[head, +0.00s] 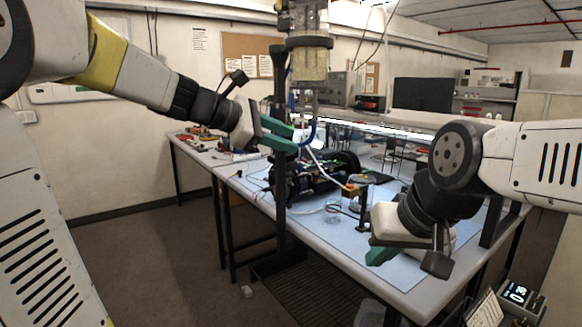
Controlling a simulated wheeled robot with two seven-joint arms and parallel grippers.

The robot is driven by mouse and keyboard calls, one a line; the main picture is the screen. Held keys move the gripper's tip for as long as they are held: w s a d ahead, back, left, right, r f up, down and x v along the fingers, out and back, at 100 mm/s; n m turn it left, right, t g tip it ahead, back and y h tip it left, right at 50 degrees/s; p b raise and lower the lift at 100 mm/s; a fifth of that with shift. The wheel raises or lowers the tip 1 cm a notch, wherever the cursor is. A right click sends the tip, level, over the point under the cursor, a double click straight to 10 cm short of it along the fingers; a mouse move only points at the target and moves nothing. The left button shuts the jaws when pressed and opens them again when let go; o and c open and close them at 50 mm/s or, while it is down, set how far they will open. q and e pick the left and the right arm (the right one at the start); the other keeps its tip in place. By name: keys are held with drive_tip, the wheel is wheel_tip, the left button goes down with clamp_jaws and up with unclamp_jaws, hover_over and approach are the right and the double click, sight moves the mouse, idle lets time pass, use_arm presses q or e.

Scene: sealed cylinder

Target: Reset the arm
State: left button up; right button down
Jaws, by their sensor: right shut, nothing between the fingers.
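My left gripper (292,141) reaches in from the left at mid height. Its two green fingers stand apart, close to a dark upright post, and I see nothing held between them. My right gripper (378,256) is low over the right part of the table, pointing toward the front. It is shut and empty, and its body hides part of its fingers. A yellowish cylinder (309,66) in a metal mount hangs at the top centre, above and right of my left gripper.
A long table (407,290) carries black equipment (310,178), cables and small parts. A dark post (279,200) stands at its near edge. A monitor (421,94) is behind. The floor at left is clear.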

use_arm(q)
drive_tip(key=s+a+f+m+y, duration=0.4)
drive_tip(key=s+a+f+m, duration=0.2)
drive_tip(key=s+f+m, duration=0.2)
drive_tip(key=s+a+f+m+y, duration=0.5)
drive_tip(key=s+f+m, duration=0.3)
drive_tip(key=s, duration=0.4)
drive_tip(key=shift+s+a+m+g, duration=0.4)
drive_tip(key=shift+a+m, duration=0.2)
drive_tip(key=shift+m, duration=0.1)
drive_tip(key=shift+r, duration=0.1)
